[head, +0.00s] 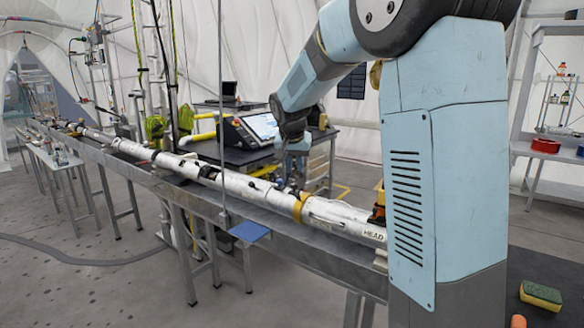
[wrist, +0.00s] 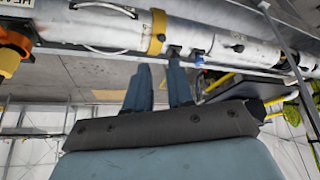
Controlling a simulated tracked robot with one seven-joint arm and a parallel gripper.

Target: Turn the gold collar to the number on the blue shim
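The gold collar (head: 300,207) is a band around the long white tube (head: 240,183), near the end marked HEAD. In the wrist view the collar (wrist: 157,32) sits just beyond my fingertips. My gripper (wrist: 159,68) is open, its two blue fingers apart with nothing visible between them. In the head view my gripper (head: 292,165) is over the far side of the tube, slightly left of the collar; its fingertips are hard to make out. A flat blue plate (head: 249,231) stands beside the bench; I cannot tell whether it is the shim. I can read no number on it or on the collar.
The tube lies along a long grey metal bench (head: 325,245). Behind it are a console with a screen (head: 260,128) and yellow pipes (head: 200,137). An orange fitting (wrist: 10,60) is near the tube's end. A green and yellow sponge (head: 540,295) lies at lower right.

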